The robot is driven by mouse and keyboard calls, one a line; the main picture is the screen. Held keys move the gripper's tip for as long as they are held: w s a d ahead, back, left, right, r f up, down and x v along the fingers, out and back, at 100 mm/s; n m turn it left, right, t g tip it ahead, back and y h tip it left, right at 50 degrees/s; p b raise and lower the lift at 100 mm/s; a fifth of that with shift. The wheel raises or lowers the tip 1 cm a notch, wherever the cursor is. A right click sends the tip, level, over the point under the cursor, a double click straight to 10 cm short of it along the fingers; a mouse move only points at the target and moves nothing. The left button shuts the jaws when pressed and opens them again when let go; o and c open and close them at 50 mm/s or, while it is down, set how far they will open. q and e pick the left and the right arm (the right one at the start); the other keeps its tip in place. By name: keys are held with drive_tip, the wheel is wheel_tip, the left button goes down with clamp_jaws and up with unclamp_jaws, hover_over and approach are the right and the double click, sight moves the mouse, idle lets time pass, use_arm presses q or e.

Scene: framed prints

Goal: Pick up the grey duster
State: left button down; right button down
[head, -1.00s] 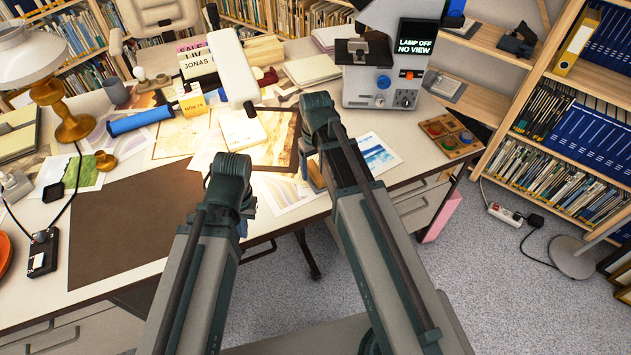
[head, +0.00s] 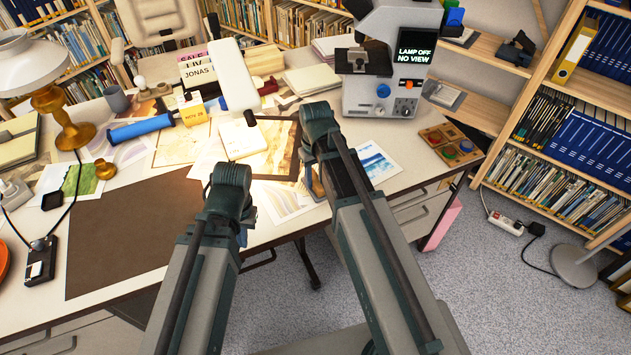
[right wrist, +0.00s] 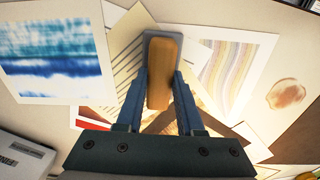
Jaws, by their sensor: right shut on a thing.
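The grey duster (right wrist: 165,75) has a brown wooden grip on a grey base. In the right wrist view it sits between the fingers of my right gripper (right wrist: 163,92), which is shut on the wooden part. It is over the papers and prints; I cannot tell whether it touches them. In the head view only a small tan piece shows beside my right arm, which hides most of that gripper. My left gripper (head: 243,236) is mostly hidden beneath its own arm near the desk's front edge, and its jaws cannot be made out.
Prints lie around the duster, including a blue seascape (head: 373,161). A microscope-like device (head: 383,92) stands behind my right arm, with a wooden tray of round pieces (head: 450,144) to its right. A blue roll (head: 141,128) lies left. The brown desk mat (head: 130,230) is clear.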

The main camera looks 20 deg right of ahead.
sight(316, 179)
use_arm(q)
drive_tip(key=shift+r, duration=0.1)
use_arm(e)
drive_tip(key=shift+r, duration=0.1)
